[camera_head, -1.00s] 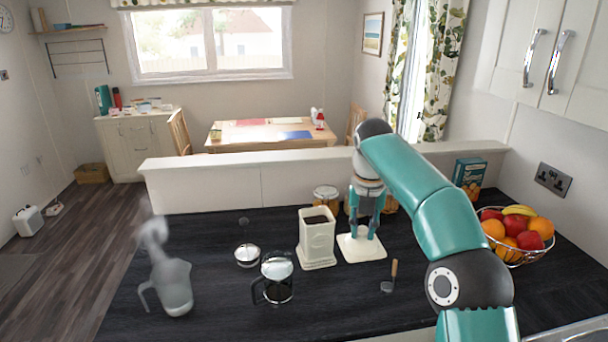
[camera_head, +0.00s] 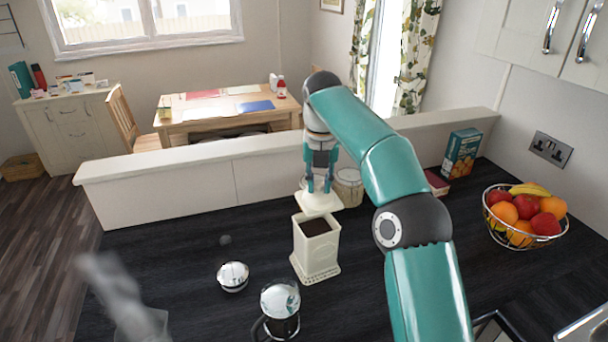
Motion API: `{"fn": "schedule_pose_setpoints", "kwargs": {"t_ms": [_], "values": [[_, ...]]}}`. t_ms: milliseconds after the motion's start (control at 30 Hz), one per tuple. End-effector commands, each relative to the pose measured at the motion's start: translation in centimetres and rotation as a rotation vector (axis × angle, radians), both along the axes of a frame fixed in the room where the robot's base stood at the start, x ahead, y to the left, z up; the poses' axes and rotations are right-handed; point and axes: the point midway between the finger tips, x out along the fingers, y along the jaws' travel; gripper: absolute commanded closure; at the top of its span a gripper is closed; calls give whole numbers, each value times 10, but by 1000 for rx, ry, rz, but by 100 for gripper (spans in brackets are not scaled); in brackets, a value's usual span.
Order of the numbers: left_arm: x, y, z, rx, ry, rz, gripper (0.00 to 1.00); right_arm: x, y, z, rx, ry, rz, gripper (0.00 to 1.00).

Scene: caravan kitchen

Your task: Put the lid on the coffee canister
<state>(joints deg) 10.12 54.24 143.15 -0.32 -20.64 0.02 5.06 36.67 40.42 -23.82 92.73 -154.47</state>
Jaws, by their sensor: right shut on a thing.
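The coffee canister (camera_head: 315,255) is a cream square tin standing upright on the dark worktop. Its top is open and dark coffee shows inside. My right gripper (camera_head: 319,187) is shut on the cream square lid (camera_head: 318,204) and holds it just above and behind the canister's mouth. The lid looks about level. I cannot tell whether it touches the canister's back rim. My left gripper is not in view.
A glass cafetiere (camera_head: 281,308) and a small silver-topped pot (camera_head: 233,277) stand in front and left of the canister. A steaming jug (camera_head: 140,325) is at front left. A jar (camera_head: 348,187) stands behind right. A fruit bowl (camera_head: 524,217) is at right.

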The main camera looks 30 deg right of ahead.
Motion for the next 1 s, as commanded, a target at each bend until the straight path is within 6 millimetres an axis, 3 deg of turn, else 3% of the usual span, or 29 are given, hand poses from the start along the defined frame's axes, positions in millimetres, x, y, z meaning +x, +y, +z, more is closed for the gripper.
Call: {"fn": "schedule_pose_setpoints", "kwargs": {"t_ms": [633, 1000], "values": [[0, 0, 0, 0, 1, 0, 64, 9, 11, -3, -1, 1, 22, 100], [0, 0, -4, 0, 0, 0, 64, 8, 11, -36, 0, 2, 22, 100]]}}
